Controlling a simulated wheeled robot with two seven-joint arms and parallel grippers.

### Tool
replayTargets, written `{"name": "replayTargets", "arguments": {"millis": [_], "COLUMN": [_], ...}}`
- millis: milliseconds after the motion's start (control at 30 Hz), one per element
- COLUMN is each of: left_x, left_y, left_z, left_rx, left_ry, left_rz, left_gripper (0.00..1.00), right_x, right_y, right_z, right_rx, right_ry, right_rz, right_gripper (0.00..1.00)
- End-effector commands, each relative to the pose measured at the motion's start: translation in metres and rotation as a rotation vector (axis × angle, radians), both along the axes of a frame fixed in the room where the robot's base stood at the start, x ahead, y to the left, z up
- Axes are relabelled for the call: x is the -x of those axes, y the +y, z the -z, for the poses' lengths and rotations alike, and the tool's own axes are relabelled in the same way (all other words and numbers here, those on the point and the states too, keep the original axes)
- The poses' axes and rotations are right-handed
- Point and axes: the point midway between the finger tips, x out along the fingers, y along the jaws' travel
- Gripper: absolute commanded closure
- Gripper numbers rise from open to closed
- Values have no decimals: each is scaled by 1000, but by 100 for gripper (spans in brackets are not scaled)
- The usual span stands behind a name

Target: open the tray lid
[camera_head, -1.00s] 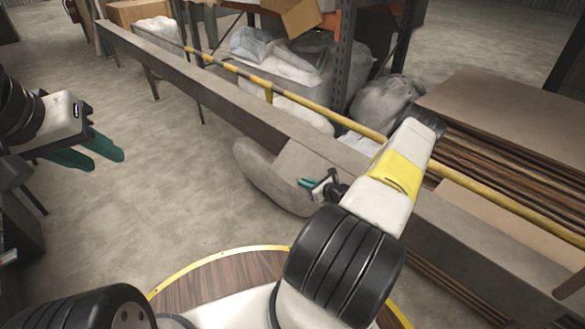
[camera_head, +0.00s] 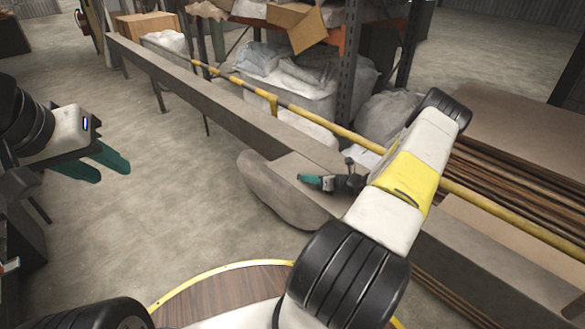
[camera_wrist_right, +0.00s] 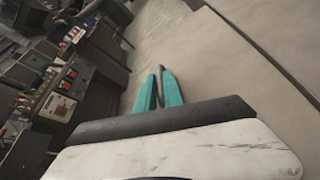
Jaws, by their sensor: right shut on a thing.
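A grey, rounded tray-like body (camera_head: 268,187) with a flat panel on top stands against the long grey beam. I cannot tell for sure which part is the lid. My right gripper (camera_head: 303,180) is at this flat panel. In the right wrist view its teal fingers (camera_wrist_right: 159,78) are close together, shut on a thin dark piece (camera_wrist_right: 160,88) between them. What that piece belongs to is not clear. A broad grey surface (camera_wrist_right: 225,75) lies to the right of the fingers. My left gripper (camera_head: 114,170) hangs empty at the left, its two teal fingers apart.
The long grey beam (camera_head: 200,95) and a yellow rail (camera_head: 320,120) run diagonally across. Stacked brown boards (camera_head: 520,140) lie at the right, sacks (camera_head: 285,75) and a metal rack behind. Dark equipment (camera_wrist_right: 60,85) shows left in the wrist view.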

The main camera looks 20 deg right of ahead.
Motion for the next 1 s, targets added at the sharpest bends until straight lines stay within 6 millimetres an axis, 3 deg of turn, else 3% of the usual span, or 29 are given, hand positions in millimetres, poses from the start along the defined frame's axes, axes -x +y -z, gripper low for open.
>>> {"name": "replayTargets", "arguments": {"millis": [600,633,667,1000], "left_x": [0,0,0,0], "left_y": [0,0,0,0], "left_z": [0,0,0,0], "left_rx": [0,0,0,0], "left_ry": [0,0,0,0], "left_rz": [0,0,0,0], "left_gripper": [64,64,64,64], "right_x": [-2,-3,-3,0], "right_y": [-6,-6,-6,-6], "right_z": [-7,-7,-7,-7], "right_rx": [5,6,6,3], "right_ry": [-7,-7,-7,-3], "right_rz": [5,6,6,4], "right_gripper": [100,83,80,80]}}
